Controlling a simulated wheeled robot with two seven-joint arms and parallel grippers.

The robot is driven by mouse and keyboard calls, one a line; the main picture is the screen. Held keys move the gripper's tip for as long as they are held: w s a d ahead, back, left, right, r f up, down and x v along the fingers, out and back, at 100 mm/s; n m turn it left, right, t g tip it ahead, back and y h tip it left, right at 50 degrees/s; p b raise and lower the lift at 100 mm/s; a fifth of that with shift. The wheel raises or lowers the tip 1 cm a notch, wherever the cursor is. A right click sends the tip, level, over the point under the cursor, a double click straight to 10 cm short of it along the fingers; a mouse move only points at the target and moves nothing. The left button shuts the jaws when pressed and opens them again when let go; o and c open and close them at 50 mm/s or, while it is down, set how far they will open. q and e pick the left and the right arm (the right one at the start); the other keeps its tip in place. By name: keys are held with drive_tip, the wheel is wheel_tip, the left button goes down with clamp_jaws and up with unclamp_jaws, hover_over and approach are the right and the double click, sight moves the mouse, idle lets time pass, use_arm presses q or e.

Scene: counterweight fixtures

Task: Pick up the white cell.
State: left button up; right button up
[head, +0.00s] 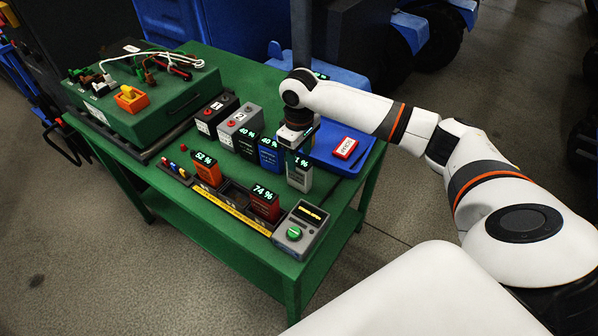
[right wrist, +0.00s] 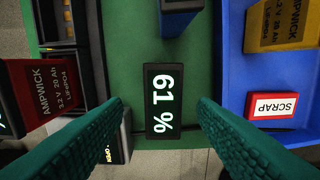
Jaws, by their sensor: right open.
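The white cell (head: 299,176) stands upright on the green table, its black top showing a display that is partly hidden in the head view. In the right wrist view its top (right wrist: 163,100) reads 61 %. My right gripper (head: 297,142) is directly above it. In the right wrist view its two green fingers are spread wide, one on each side of the cell's top, with gaps between, and it holds nothing. My left gripper is not in view.
A blue cell (head: 269,157) and a black cell (head: 247,145) stand close on the left. A rack with orange (head: 207,174) and red (head: 264,208) cells and a grey device (head: 300,232) are in front. A blue SCRAP tray (head: 322,158) is behind, holding a yellow cell (right wrist: 284,24).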

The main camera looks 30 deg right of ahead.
sight(299, 161)
wheel_tip(299, 161, down, 3)
drive_tip(key=shift+w+r+p, duration=0.1)
drive_tip(key=shift+r+p, duration=0.05)
drive_tip(key=shift+p, duration=0.35)
wheel_tip(299, 161, down, 2)
drive_tip(key=shift+d+f, duration=0.1)
drive_tip(key=shift+d, duration=0.05)
drive_tip(key=shift+f, duration=0.3)
drive_tip(key=c, duration=0.4)
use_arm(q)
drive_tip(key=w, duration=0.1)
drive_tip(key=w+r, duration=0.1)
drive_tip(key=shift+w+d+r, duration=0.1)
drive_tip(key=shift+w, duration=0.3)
use_arm(e)
clamp_jaws()
